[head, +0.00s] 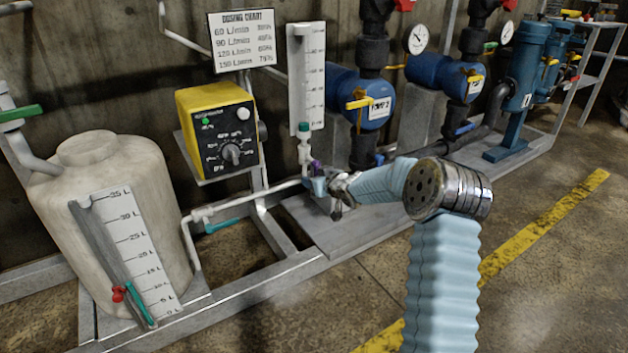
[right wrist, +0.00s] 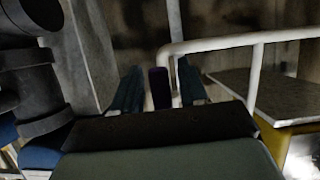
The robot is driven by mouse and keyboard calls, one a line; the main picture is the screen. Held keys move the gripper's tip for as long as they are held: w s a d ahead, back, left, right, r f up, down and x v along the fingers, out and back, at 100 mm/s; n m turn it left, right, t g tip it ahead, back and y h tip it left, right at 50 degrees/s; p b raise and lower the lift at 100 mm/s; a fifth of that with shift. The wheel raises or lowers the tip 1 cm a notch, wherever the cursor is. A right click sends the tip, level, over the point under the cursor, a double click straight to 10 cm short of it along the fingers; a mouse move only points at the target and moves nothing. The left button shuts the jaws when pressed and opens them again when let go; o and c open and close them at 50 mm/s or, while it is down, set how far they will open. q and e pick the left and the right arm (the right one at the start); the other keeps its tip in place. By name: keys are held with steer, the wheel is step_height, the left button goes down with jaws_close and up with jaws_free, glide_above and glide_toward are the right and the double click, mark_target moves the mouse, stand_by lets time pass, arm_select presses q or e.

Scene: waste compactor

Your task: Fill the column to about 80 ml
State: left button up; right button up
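The graduated column (head: 309,80) stands upright behind the frame, with a white scale board. A teal fitting (head: 303,128) sits at its foot; I cannot read a liquid level in it. A small purple valve handle (head: 315,166) is on the pipework below the column. My right gripper (head: 318,184) is at this handle. In the right wrist view the purple handle (right wrist: 159,88) stands between the two dark fingers (right wrist: 157,90), with a narrow gap on each side, so the gripper is open around it. My left gripper is not in view.
A yellow dosing pump (head: 217,128) with a dial and green lamp stands left of the column. A large white tank (head: 110,215) with a litre scale is at far left. Blue pumps (head: 362,105) and pipework stand to the right. A dosing chart (head: 242,40) hangs above.

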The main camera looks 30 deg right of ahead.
steer(key=p+v, duration=0.2)
steer(key=v, duration=1.1)
steer(key=shift+s, duration=0.35)
steer(key=shift+r, duration=0.1)
steer(key=s+a+f+m+g+y+p, duration=0.1)
steer(key=s+a+f+g+y+p, duration=0.2)
steer(key=a+f, duration=0.6)
steer(key=s+a+f+m+g+p, duration=0.1)
steer(key=s+a+f+g+p, duration=0.3)
steer(key=a+f, duration=0.55)
steer(key=s+a+f+g+p, duration=0.1)
steer(key=s+a+f+g, duration=0.1)
steer(key=s+a, duration=0.4)
steer(key=s+a+f+g+p, duration=0.1)
steer(key=s+a+f+g, duration=0.2)
steer(key=s, duration=1.1)
steer(key=a, duration=0.3)
steer(key=shift+a+g+y, duration=0.3)
steer(key=shift+a, duration=0.05)
